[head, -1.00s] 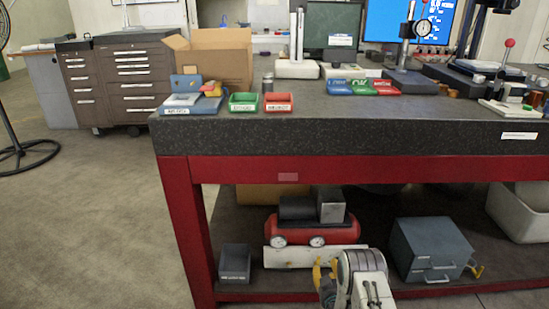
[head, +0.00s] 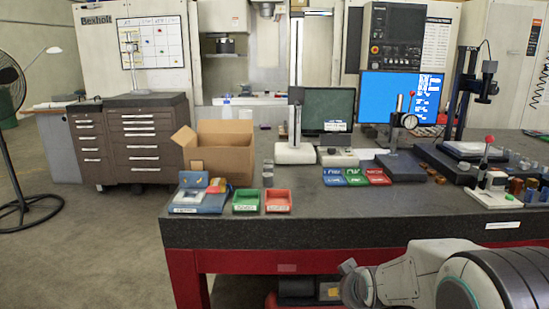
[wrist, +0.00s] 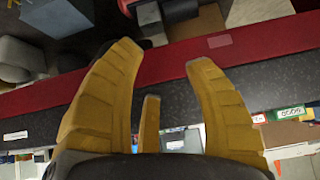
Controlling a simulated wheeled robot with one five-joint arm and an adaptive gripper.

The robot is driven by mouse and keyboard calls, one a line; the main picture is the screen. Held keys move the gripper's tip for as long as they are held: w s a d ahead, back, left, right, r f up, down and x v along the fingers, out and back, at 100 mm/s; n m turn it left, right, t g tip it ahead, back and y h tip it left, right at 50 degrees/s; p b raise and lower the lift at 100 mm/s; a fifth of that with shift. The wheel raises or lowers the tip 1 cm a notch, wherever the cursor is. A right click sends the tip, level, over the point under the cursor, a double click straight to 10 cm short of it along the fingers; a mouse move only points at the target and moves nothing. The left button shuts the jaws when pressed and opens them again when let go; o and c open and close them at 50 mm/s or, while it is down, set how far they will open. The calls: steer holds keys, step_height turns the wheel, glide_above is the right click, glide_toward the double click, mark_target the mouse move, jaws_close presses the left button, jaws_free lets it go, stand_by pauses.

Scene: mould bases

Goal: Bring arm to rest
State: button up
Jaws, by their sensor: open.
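My gripper (wrist: 162,58) shows in the wrist view with its yellow fingers spread apart and nothing between them. The fingers are in front of the red beam (wrist: 170,66) and dark edge of the workbench, which look upside down there. In the head view my grey and white arm (head: 415,275) is folded low at the bottom right, in front of the bench's front edge. My gripper's fingers cannot be made out in the head view.
The workbench (head: 330,228) holds a green bin (head: 246,200), a red bin (head: 278,201), a cardboard box (head: 222,152) and several coloured trays and gauges. Open floor (head: 95,245) lies left of the bench. A fan (head: 12,130) stands at the far left.

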steer(key=s+r+g+p, duration=0.2)
steer(key=s+r+p, duration=0.2)
steer(key=s, duration=1)
steer(key=s+r+g+p, duration=0.2)
steer(key=s+r+p, duration=0.3)
steer(key=s+r, duration=0.6)
steer(key=s, duration=0.2)
steer(key=shift+s+r+g, duration=0.15)
steer(key=shift+s+g, duration=0.15)
steer(key=shift+s, duration=0.1)
steer(key=shift+a, duration=0.1)
